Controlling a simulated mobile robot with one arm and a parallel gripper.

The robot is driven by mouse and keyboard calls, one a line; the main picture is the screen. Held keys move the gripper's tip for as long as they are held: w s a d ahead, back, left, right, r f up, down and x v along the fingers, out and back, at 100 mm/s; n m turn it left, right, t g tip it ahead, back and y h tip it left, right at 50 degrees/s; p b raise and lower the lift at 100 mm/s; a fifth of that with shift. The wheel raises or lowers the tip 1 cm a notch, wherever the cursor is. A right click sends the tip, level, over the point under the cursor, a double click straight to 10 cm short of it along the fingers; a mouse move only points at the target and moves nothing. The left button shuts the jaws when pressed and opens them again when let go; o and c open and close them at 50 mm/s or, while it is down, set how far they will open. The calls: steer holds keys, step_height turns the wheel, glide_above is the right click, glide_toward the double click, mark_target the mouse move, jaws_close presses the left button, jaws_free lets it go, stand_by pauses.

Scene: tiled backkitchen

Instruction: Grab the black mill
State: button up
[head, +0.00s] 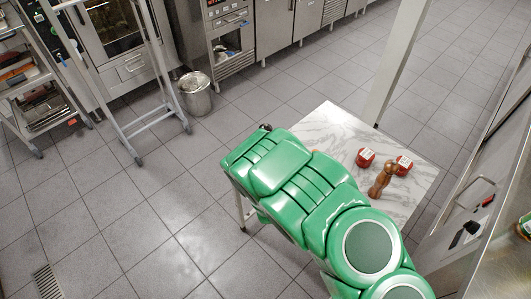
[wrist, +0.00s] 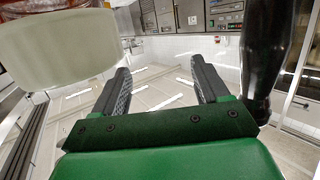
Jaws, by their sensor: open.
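In the wrist view a tall, glossy black turned shape, which looks like the black mill (wrist: 262,55), stands at the right edge, close beside the right finger and outside the jaws. Its top is cut off by the frame. My gripper (wrist: 161,80) is open, with nothing between its two fingers. In the head view my green arm reaches over the left side of the marble-topped table and hides the gripper. A small dark knob (head: 265,127) shows just past the arm's far end; I cannot tell whether it is the mill's top.
A brown wooden mill (head: 381,181) and two red labelled containers (head: 365,157) (head: 403,165) stand on the marble table (head: 338,128). A pale rounded object (wrist: 58,45) with red above fills the wrist view's upper left, near the left finger. A pale post (head: 397,65) rises behind the table.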

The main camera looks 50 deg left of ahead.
steer(key=s+a+f+n+y, duration=0.1)
steer(key=s+a+f+y, duration=0.1)
steer(key=s, duration=0.3)
steer(key=s+a+f+n+y, duration=0.1)
steer(key=s+a+f+y, duration=0.1)
steer(key=s, duration=0.4)
steer(key=shift+n+g+y, duration=0.3)
steer(key=shift+g, duration=0.2)
steer(key=shift+x, duration=6.15)
steer(key=shift+r, duration=0.1)
steer(key=c, duration=1.3)
steer(key=shift+o, duration=0.2)
